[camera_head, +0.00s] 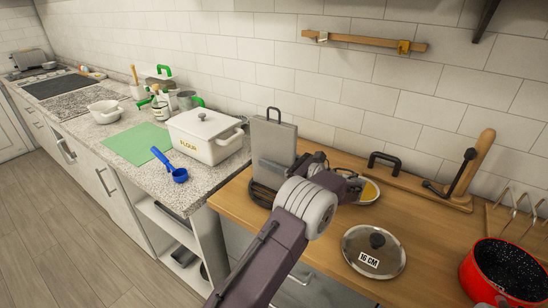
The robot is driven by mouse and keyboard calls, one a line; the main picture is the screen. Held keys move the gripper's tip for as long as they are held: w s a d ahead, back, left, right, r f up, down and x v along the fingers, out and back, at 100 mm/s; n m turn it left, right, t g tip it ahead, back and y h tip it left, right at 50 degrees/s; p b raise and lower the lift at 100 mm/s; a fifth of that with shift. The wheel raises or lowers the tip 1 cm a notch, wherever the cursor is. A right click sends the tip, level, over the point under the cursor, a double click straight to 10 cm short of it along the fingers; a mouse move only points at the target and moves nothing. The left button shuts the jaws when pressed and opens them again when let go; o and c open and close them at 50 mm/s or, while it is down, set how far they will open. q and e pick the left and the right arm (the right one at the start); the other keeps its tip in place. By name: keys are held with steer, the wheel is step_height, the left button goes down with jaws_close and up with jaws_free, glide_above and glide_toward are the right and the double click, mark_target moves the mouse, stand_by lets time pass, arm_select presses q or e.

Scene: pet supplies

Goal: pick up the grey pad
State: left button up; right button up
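A grey flat board with a black loop handle (273,138) stands upright near the wall at the left end of the wooden counter. It is the only thing that looks like the grey pad, though I cannot be sure it is. My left gripper (290,173) is at the lower front of this board, at its right side. My wrist and arm cover part of the area, and the fingertips are too small and dark to tell whether they are open, shut or touching the board. My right gripper is not in view.
A glass lid (374,252) lies right of my arm, with a red pot (505,272) at the far right. A wooden stand (425,183) is behind them. A white flour pot (206,133), blue scoop (179,174) and green mat (137,142) lie left on the speckled counter.

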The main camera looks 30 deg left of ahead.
mark_target(277, 147)
arm_select(q)
jaws_close()
steer(key=shift+r, duration=0.5)
steer(key=r, duration=0.2)
steer(key=d+r+p, duration=0.1)
steer(key=r, duration=0.1)
steer(key=shift+s, duration=0.15)
steer(key=s+d+r+p, duration=0.1)
steer(key=s+d+r, duration=0.3)
steer(key=d, duration=0.5)
step_height(277, 147, up, 2)
steer(key=shift+s+d, duration=0.2)
steer(key=shift+d, duration=0.15)
